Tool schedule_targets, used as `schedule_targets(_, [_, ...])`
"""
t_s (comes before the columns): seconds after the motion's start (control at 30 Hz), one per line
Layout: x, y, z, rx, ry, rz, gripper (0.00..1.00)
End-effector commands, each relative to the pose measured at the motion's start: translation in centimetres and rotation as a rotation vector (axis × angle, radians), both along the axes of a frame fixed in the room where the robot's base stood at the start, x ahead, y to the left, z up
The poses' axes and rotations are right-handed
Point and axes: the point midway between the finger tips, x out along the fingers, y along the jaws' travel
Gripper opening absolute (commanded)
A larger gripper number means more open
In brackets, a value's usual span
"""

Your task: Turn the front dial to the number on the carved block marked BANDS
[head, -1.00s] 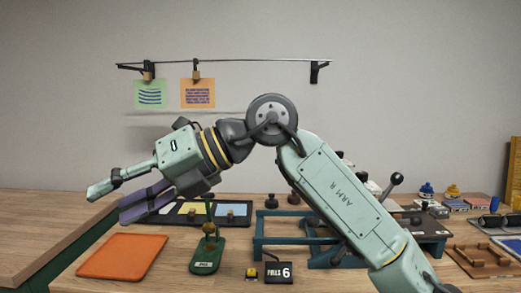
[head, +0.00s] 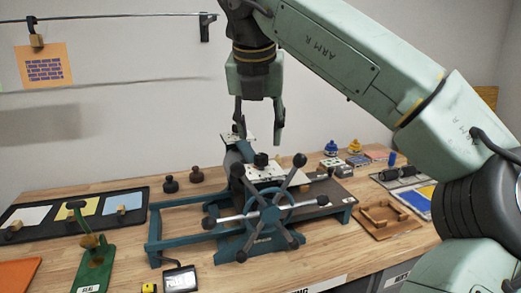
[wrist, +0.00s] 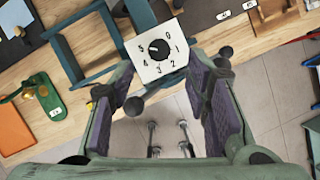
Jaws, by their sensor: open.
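A white dial plate (head: 268,172) with a black knob (head: 261,160) sits on top of the blue press in the head view. The wrist view shows a white dial plate (wrist: 145,69) numbered 0 to 5 around a black knob (wrist: 161,48); its pointer is too small to read surely. My gripper (head: 259,132) is open and empty, pointing down above the press, apart from the knob. In the wrist view my gripper (wrist: 160,72) has its fingers on either side of the dial plate. I cannot make out a block marked BANDS.
A spoked handwheel (head: 267,214) with ball-ended bars juts from the press front. A green stamp stand (head: 94,265) and a small dark counter (head: 180,280) stand to its left. A wooden tray (head: 382,222) lies right. An orange card (head: 45,68) hangs on the wall rail.

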Motion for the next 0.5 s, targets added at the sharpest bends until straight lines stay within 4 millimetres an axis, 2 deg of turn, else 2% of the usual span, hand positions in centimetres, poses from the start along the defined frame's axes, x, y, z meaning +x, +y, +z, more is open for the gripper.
schedule_targets(0.03, [0.4,-0.1,-1.0,-0.001,0.003,0.000,0.44])
schedule_targets(0.2, [1.5,-0.1,-3.7,0.003,0.003,0.005,0.44])
schedule_targets(0.33, [2.1,-0.2,-5.1,0.002,0.002,0.003,0.44])
schedule_targets(0.5, [2.5,-0.2,-6.0,0.002,-0.001,0.003,0.44])
